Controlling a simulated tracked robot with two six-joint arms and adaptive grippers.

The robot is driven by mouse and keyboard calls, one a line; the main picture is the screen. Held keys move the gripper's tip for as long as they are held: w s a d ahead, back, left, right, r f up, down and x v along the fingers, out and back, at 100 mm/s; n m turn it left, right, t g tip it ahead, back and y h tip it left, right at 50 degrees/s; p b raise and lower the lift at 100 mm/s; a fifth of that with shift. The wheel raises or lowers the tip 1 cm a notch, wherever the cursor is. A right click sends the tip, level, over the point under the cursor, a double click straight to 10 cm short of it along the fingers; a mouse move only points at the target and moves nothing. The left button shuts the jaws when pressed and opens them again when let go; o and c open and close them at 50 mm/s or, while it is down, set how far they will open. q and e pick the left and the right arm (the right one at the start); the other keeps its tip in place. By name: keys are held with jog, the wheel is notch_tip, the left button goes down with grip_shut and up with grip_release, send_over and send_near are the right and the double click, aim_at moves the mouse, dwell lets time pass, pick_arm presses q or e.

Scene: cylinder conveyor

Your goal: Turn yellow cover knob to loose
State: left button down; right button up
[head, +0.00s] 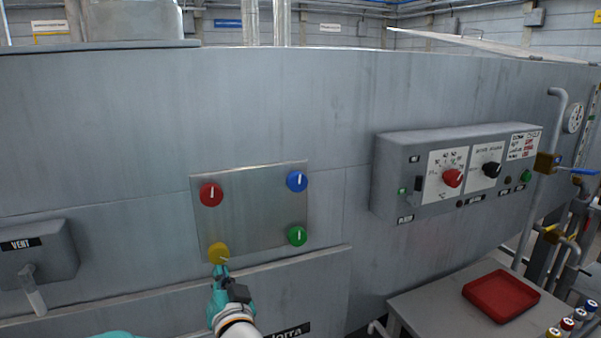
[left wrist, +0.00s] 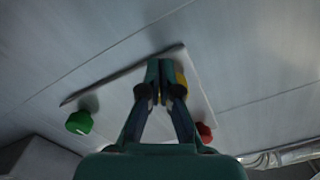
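The yellow cover knob (head: 219,253) is at the lower left corner of a square metal cover plate (head: 250,205). Its pale mark points sideways to the right and slightly down. My left gripper (head: 221,270) is at the knob's lower edge, coming from below. In the left wrist view my left gripper (left wrist: 160,70) has its fingertips close together, in front of part of the yellow knob (left wrist: 182,78), which shows just right of them. I cannot tell whether any of the knob is between the tips. My right gripper is not in view.
Red (head: 211,194), blue (head: 297,181) and green (head: 297,236) knobs hold the other plate corners, their marks near upright. A control box (head: 450,200) juts out at right. A vent box (head: 45,250) is at left. A red tray (head: 500,296) lies on a side table.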

pick_arm(q)
jog(key=shift+d+r, duration=0.1)
jog(key=shift+r, duration=0.05)
dwell(0.3)
jog(key=b+v, duration=0.1)
jog(key=v, duration=0.5)
jog(key=shift+f, duration=0.45)
jog(key=shift+f, duration=0.15)
